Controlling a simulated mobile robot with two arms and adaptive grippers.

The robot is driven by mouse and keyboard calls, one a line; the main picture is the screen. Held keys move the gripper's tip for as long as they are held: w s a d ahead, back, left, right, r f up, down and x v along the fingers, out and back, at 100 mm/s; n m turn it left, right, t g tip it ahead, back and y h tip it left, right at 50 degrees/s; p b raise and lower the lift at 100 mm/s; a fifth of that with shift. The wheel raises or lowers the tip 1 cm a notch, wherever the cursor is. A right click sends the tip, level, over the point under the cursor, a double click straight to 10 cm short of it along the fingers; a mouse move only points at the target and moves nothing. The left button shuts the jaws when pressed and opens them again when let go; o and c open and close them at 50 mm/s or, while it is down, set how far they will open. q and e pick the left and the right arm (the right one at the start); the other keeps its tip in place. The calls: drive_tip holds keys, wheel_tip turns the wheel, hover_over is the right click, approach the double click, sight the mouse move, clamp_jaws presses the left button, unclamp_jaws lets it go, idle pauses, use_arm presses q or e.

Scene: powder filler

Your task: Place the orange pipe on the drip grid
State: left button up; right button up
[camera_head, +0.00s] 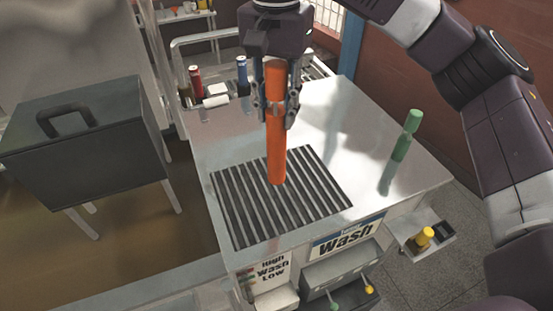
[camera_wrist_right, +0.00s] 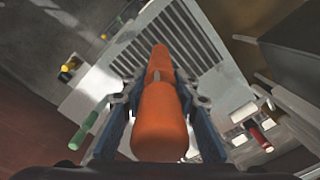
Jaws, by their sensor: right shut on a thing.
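The orange pipe (camera_head: 276,150) is held upright in my right gripper (camera_head: 276,108), whose fingers are shut around its upper part. The pipe also shows in the right wrist view (camera_wrist_right: 160,115), running away between the fingers of the gripper (camera_wrist_right: 158,95). In the head view the pipe's lower end overlaps the drip grid (camera_head: 240,210), a dark slatted panel in the metal worktop. I cannot tell whether that end touches the slats. The grid also shows in the right wrist view (camera_wrist_right: 205,45) beyond the pipe's far end. My left gripper is not in view.
A green pipe-like piece (camera_head: 402,148) stands on the right of the worktop (camera_head: 340,130). Red (camera_head: 196,80) and blue (camera_head: 242,75) bottles stand at the back left. A dark box with a handle (camera_head: 85,145) is at the left.

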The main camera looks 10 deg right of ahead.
sight(276, 158)
wheel_tip(276, 158, down, 8)
drive_tip(key=shift+r+p, duration=0.1)
drive_tip(key=shift+p, duration=0.6)
drive_tip(key=shift+w+f+p, duration=0.1)
drive_tip(key=shift+f+p, duration=0.4)
drive_tip(key=shift+f, duration=1.9)
drive_tip(key=o, duration=1.1)
drive_tip(key=shift+f, duration=0.1)
